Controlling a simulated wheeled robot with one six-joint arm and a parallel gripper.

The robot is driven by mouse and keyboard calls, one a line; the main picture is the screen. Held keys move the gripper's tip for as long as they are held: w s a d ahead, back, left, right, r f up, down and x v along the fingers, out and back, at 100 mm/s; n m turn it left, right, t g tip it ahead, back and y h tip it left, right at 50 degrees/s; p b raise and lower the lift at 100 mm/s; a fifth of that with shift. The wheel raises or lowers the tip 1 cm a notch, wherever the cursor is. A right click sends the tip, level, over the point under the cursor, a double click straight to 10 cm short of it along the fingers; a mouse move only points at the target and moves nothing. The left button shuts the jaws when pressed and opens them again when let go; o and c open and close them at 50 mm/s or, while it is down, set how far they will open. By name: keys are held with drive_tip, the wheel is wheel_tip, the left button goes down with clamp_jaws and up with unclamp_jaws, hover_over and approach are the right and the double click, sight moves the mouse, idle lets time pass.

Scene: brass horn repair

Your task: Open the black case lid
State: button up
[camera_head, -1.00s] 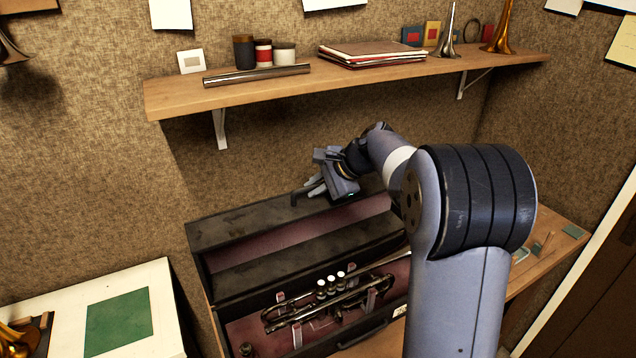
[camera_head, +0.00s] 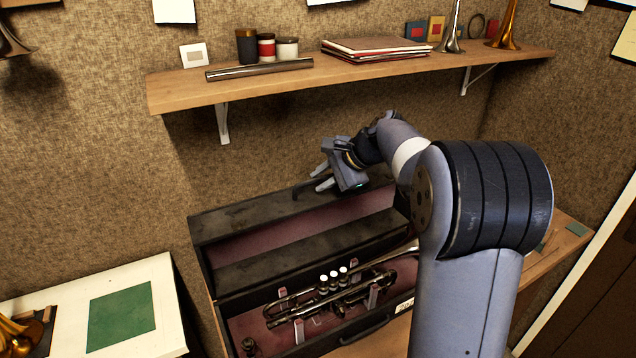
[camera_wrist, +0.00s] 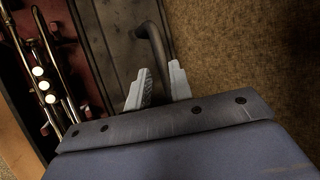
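The black case (camera_head: 375,333) stands on the bench with its inside showing. Its lid (camera_head: 240,220) is raised at the back, with pink lining towards me. A brass trumpet (camera_head: 330,292) lies in the lined lower part. My gripper (camera_head: 322,178) is above the lid's upper edge, right of the middle, with its two fingers apart. In the wrist view, the gripper (camera_wrist: 158,88) has its fingers spread near one end of a dark curved handle (camera_wrist: 152,42) on the lid.
A wooden shelf (camera_head: 180,95) with jars, folders and a metal tube runs above the case and my gripper. A white board with a green mat (camera_head: 122,320) is at the lower left. The fabric wall (camera_head: 100,170) is close behind the lid.

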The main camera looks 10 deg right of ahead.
drive_tip(key=b+v, duration=0.1)
drive_tip(key=v, duration=0.8)
drive_tip(key=shift+f, duration=0.1)
